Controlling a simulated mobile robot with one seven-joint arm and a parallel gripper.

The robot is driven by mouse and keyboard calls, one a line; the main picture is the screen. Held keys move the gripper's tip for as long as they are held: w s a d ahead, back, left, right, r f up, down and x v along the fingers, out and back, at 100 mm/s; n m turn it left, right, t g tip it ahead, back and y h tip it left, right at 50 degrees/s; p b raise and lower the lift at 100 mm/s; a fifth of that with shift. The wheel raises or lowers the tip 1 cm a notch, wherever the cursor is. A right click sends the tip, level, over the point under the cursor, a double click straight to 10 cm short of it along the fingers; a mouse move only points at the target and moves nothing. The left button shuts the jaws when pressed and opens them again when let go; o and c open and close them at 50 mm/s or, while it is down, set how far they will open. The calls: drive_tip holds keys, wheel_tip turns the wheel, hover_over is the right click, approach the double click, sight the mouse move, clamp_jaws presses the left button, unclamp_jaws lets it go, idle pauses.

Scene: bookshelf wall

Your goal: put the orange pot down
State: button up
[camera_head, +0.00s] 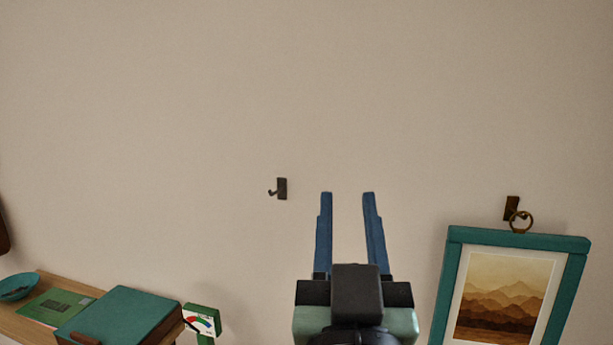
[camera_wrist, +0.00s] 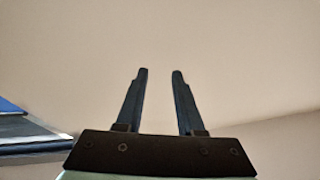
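No orange pot shows in either view. My gripper (camera_head: 347,194) is raised in front of the bare wall in the head view, its two blue fingers pointing up and away. The fingers stand apart with nothing between them. In the wrist view my gripper (camera_wrist: 160,72) also shows an empty gap between the fingers, with only plain wall behind it.
A small dark hook (camera_head: 281,188) is on the wall left of my gripper. A teal-framed picture (camera_head: 452,290) hangs from a hook at right. A wooden shelf (camera_head: 62,281) at lower left bears a teal box (camera_head: 125,318), a green booklet (camera_head: 55,305) and a teal bowl (camera_head: 18,286).

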drive_tip(key=s+a+r+t, duration=0.2)
drive_tip(key=s+r, duration=0.2)
drive_tip(key=r, duration=0.3)
drive_tip(key=s+a+r+t+y, duration=0.1)
drive_tip(key=s+a+r+t, duration=0.1)
drive_tip(key=s+r, duration=0.2)
wheel_tip(320, 180, up, 3)
drive_tip(key=shift+s+n+t+y, duration=0.3)
drive_tip(key=shift+s+n+t, duration=0.1)
wheel_tip(320, 180, down, 6)
drive_tip(key=b, duration=0.5)
drive_tip(key=shift+a+b, duration=0.15)
drive_tip(key=shift+b, duration=0.2)
drive_tip(key=shift+f, duration=0.1)
